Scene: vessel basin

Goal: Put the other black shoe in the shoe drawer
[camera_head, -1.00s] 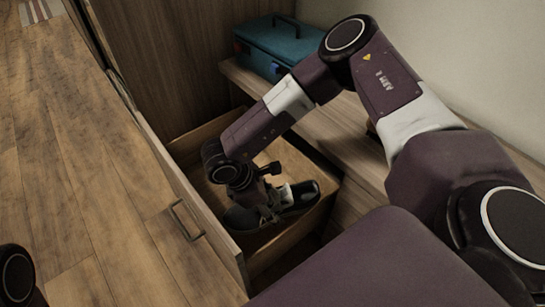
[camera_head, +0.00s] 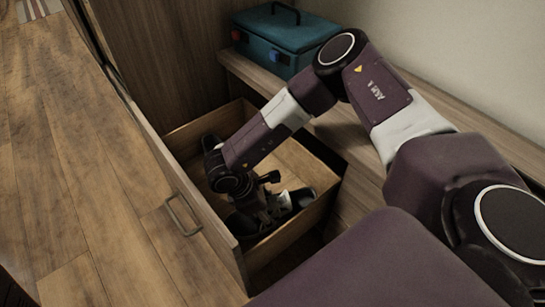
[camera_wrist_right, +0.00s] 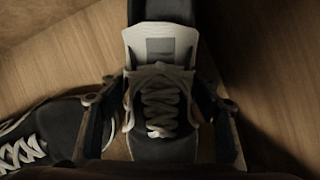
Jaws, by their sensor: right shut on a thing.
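The shoe drawer (camera_head: 305,223) is pulled open, with its front panel and handle on the left in the head view. My right gripper (camera_head: 264,208) is down inside it. In the right wrist view this gripper (camera_wrist_right: 160,112) is shut around a black shoe (camera_wrist_right: 150,148) with pale laces and a white tongue, one finger on each side. Another black shoe (camera_wrist_right: 62,128) lies beside it at the left. In the head view the gripper partly hides the dark shoes, and I cannot tell whether the held one touches the drawer floor. My left gripper is not in view.
A teal toolbox (camera_head: 285,38) stands on the wooden bench (camera_head: 345,135) behind the drawer. The metal handle (camera_head: 184,216) sticks out over the open wooden floor (camera_head: 80,160) at the left.

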